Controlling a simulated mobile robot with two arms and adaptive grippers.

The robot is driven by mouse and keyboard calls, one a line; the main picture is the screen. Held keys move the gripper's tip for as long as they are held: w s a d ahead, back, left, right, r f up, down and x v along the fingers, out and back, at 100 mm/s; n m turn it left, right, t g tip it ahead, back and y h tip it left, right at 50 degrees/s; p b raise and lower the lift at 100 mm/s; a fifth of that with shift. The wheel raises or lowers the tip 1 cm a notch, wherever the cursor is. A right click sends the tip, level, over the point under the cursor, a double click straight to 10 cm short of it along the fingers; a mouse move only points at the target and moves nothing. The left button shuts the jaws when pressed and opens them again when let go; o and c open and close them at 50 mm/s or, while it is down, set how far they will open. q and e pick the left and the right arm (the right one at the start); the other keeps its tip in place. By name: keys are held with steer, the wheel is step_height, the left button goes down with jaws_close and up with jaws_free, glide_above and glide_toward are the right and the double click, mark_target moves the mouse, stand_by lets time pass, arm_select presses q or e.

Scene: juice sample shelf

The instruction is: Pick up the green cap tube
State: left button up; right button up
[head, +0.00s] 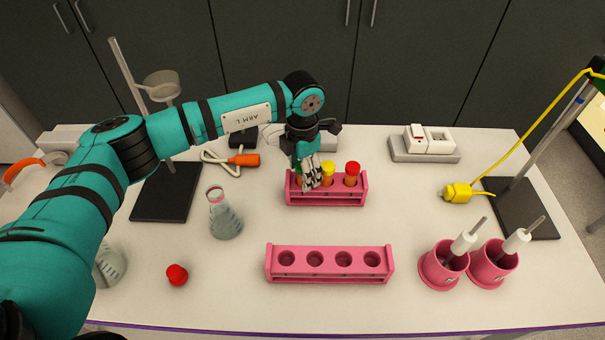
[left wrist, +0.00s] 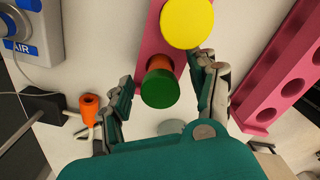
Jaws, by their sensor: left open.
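The green cap tube (left wrist: 160,88) stands in the back pink rack (head: 327,198), at the rack's left end; in the head view my gripper mostly hides it. The yellow cap tube (head: 328,169) stands beside it, and the red cap tube (head: 352,174) is at the right. My left gripper (head: 310,182) is over the left end of that rack, pointing down. In the left wrist view the open left gripper (left wrist: 164,100) has one finger on each side of the green cap, with the yellow cap (left wrist: 187,22) just beyond. My right gripper is not in view.
An empty pink rack (head: 330,277) stands in front. Two pink holders (head: 440,273) with white-handled tools are at the right. A stand base (head: 165,192) is back left.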

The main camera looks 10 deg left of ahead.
arm_select(q)
steer(key=shift+f, duration=0.1)
steer(key=shift+c, duration=0.3)
jaws_close()
